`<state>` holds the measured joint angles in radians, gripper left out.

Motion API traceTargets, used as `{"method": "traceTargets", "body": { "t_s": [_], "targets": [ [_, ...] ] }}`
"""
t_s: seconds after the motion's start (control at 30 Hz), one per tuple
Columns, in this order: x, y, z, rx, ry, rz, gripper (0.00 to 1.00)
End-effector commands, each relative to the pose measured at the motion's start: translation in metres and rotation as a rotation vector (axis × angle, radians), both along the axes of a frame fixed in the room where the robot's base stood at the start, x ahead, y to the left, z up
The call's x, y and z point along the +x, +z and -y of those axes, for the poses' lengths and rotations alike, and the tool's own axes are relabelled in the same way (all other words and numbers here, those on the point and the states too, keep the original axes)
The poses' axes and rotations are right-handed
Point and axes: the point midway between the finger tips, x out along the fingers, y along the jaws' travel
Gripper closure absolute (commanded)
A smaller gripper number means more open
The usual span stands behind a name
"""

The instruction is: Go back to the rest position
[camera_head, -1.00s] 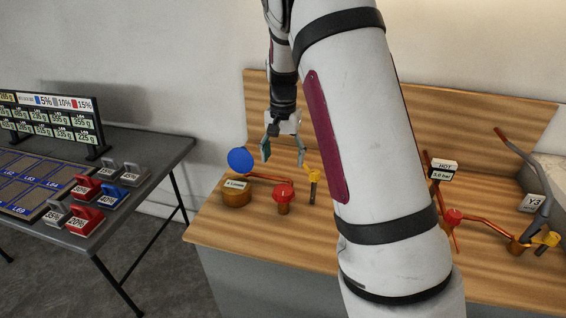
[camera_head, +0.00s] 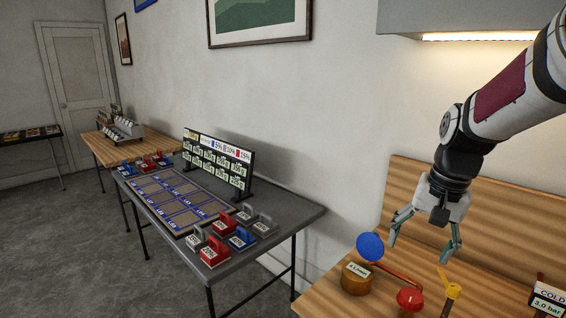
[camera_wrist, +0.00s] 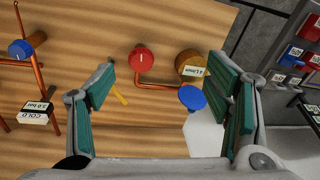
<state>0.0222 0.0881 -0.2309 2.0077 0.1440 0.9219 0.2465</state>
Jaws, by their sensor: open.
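My gripper (camera_head: 424,232) is open and empty in the head view, raised above the wooden bench (camera_head: 330,300) at the right. Its two green-padded fingers are spread wide and point down. In the wrist view my gripper (camera_wrist: 165,100) also shows open, with nothing between the fingers in contact. Below it are a blue disc (camera_head: 370,246), a brass cylinder with a label (camera_head: 357,278), a red knob (camera_head: 409,299) on a copper pipe and a yellow handle (camera_head: 449,286). The fingers appear apart from all of these.
A dark table (camera_head: 300,214) at the left holds a blue-marked board (camera_head: 175,202), red, blue and grey labelled blocks and a sign (camera_head: 217,160). A COLD label (camera_head: 549,298) stands at the bench's right. A shelf (camera_head: 470,18) overhangs above. Grey floor is clear at the left.

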Motion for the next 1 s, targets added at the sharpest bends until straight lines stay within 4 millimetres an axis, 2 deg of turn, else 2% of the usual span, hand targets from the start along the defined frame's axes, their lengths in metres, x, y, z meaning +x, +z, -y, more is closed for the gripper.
{"method": "traceTargets", "body": {
  "t_s": [0.03, 0.1, 0.3, 0.43, 0.6, 0.8, 1.0],
  "targets": [
    [-0.015, 0.013, -0.009, -0.001, 0.039, 0.027, 0.28],
    [-0.035, 0.026, -0.020, -0.010, 0.094, 0.056, 0.28],
    [-0.095, 0.051, -0.047, -0.054, 0.252, 0.137, 0.28],
    [-0.135, 0.058, -0.060, -0.099, 0.352, 0.188, 0.28],
    [-0.178, 0.057, -0.071, -0.166, 0.463, 0.245, 0.28],
    [-0.205, 0.050, -0.076, -0.222, 0.533, 0.278, 0.28],
    [-0.210, 0.048, -0.076, -0.233, 0.548, 0.282, 0.28]
  ]
}}
